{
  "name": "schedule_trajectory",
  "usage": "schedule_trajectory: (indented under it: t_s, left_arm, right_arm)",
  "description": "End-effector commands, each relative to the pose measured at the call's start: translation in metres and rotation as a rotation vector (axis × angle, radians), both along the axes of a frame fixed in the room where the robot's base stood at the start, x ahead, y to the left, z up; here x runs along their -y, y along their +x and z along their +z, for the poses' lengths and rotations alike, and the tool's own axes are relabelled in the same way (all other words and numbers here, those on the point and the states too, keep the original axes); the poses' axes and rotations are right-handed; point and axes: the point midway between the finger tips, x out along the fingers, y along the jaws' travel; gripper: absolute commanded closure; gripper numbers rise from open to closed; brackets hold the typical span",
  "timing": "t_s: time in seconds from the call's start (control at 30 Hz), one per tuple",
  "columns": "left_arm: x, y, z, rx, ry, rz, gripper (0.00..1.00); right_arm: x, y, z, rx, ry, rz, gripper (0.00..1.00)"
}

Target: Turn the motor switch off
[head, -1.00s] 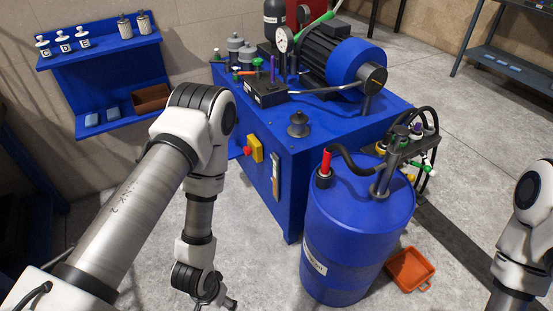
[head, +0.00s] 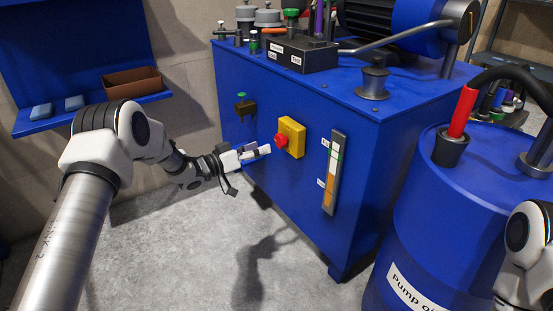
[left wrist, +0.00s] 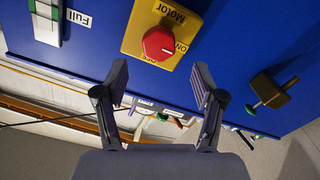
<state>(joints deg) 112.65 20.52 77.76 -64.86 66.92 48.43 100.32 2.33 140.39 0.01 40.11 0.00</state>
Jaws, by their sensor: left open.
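The motor switch is a yellow box (head: 293,138) with a red knob (head: 281,141), on the front face of the blue cabinet (head: 280,89). In the left wrist view the switch box (left wrist: 182,22) carries the label "Motor", and the red knob (left wrist: 158,43) is near the "ON" marking; its exact setting is unclear. My left gripper (head: 262,150) is just left of the knob, apart from it. In the left wrist view the left gripper (left wrist: 160,82) is open and empty, with the knob above and beyond its fingertips. My right gripper is out of view.
A level gauge (head: 334,172) is right of the switch, and a small green-handled valve (head: 243,106) is to its left. A blue oil drum (head: 425,215) stands at the right. A wall shelf (head: 95,115) holds a brown bin. The floor before the cabinet is clear.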

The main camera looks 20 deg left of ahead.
Motion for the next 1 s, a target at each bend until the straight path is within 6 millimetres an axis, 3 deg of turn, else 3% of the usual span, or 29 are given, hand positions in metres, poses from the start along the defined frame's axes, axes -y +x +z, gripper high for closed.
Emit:
schedule_trajectory:
  t_s: [0.3, 0.63, 0.8, 1.0]
  left_arm:
    - [0.037, 0.045, -0.004, 0.0, 0.001, 0.0, 0.31]
    - [0.042, 0.052, 0.0, -0.004, 0.0, 0.002, 0.31]
    - [0.042, 0.052, 0.0, -0.004, 0.0, 0.002, 0.91]
    - [0.042, 0.052, 0.0, -0.003, 0.001, 0.002, 0.91]
  right_arm:
    - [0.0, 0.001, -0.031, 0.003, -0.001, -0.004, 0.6]
    - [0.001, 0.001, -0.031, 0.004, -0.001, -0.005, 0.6]
    - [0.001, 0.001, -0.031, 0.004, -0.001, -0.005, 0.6]
    - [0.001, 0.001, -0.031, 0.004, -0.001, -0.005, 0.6]
